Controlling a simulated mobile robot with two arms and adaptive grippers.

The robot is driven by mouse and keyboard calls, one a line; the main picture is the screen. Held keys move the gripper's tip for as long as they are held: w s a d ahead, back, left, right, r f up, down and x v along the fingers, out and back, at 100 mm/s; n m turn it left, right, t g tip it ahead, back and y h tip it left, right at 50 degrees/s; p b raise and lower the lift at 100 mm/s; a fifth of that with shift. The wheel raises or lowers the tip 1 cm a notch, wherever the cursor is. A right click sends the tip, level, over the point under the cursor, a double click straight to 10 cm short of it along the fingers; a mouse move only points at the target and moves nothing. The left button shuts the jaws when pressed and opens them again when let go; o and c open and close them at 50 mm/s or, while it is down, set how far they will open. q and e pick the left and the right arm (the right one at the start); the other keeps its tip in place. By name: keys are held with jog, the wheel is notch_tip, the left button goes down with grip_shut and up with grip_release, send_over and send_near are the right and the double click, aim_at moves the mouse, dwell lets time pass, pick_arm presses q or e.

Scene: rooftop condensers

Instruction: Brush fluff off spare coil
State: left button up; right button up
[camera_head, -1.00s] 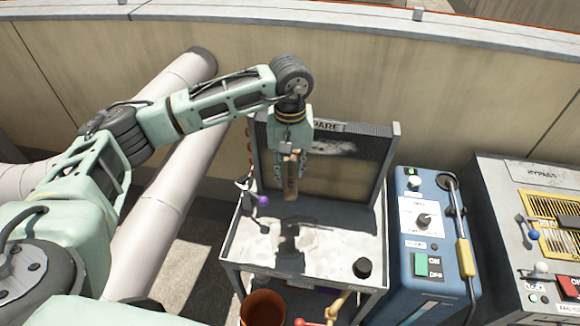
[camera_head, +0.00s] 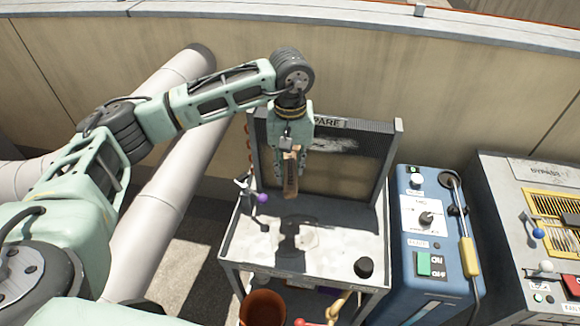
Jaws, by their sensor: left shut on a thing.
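The spare coil (camera_head: 368,165) stands upright at the back of a white-topped cart, with a dark frame and a "SPARE" label on its top edge. A pale grey patch of fluff (camera_head: 336,145) shows on the upper part of its dark face. My left gripper (camera_head: 290,168) is in front of the coil's left half, fingers pointing down, shut on a brown wooden-looking brush (camera_head: 291,178). The brush hangs above the cart top; I cannot tell whether it touches the coil. Part of the coil's face is hidden behind the gripper. My right gripper is not in view.
The cart top (camera_head: 335,252) carries a black knob-like object (camera_head: 363,267) at front right and a purple-ended item (camera_head: 262,198) at left. An orange-brown bucket (camera_head: 262,308) sits below. A blue control box (camera_head: 430,235) and a grey bypass cabinet (camera_head: 510,215) stand at right.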

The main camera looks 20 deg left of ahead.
pick_arm(q)
jog(key=shift+r, duration=0.8)
jog(key=shift+s+d, duration=0.25)
jog(key=shift+s, duration=0.6)
jog(key=shift+f, duration=0.15)
jog(key=d, duration=0.1)
jog(key=d+f+b, duration=0.1)
jog(key=w+d+f+b, duration=0.1)
jog(key=d, duration=0.1)
jog(key=shift+w+a+b, duration=0.2)
jog(key=shift+w+b, duration=0.45)
jog(key=shift+w, duration=0.2)
